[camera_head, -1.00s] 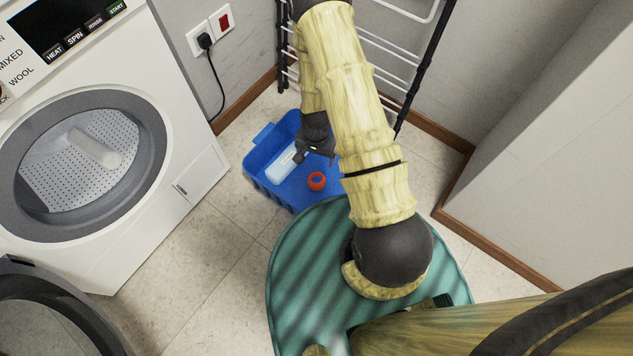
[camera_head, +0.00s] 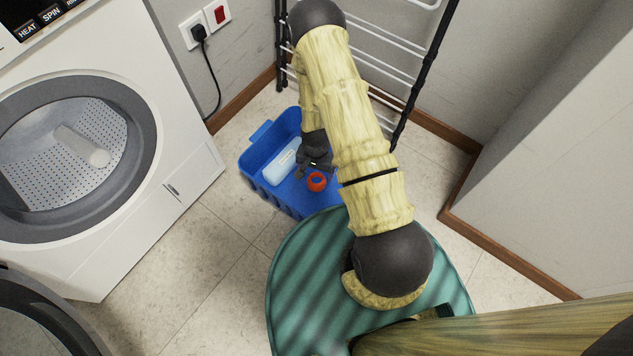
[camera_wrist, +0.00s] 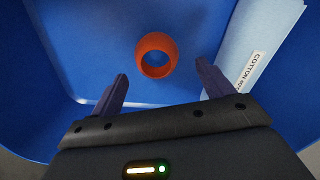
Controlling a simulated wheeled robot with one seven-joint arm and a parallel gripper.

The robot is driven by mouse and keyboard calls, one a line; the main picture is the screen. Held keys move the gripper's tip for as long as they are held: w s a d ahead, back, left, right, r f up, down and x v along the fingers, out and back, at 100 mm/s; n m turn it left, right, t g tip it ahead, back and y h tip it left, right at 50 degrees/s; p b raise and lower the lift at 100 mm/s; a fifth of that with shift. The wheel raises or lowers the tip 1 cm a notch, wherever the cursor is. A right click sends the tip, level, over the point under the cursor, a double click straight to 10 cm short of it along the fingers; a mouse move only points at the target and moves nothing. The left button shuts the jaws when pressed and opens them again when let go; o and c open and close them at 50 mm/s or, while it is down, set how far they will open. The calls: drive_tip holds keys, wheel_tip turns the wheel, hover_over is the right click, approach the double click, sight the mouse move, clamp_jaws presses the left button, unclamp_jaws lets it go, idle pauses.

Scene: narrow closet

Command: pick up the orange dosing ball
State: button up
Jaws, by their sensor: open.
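The orange dosing ball (camera_head: 317,181) is a small round cup with an opening. It lies on the floor of a blue crate (camera_head: 250,177). In the wrist view the ball (camera_wrist: 143,61) is ahead of my gripper (camera_wrist: 162,84), roughly centred between the two fingers and a little beyond their tips. My gripper (camera_head: 315,175) is open and empty, low inside the crate. In the head view it is just above the ball in the picture. The fingers look apart from the ball.
The crate walls surround my gripper. A washing machine (camera_head: 165,150) stands left, a drying rack (camera_head: 385,70) behind, and a pale panel (camera_head: 540,170) right.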

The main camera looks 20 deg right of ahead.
sight(316, 180)
drive_tip(key=shift+s+f+b, duration=0.2)
drive_tip(key=shift+f+b, duration=0.7)
drive_tip(key=shift+b, duration=0.05)
drive_tip(key=shift+s+f+b, duration=0.15)
drive_tip(key=shift+f+b, duration=1.4)
drive_tip(key=shift+f, duration=0.25)
drive_tip(key=shift+r, duration=0.1)
drive_tip(key=c, duration=1)
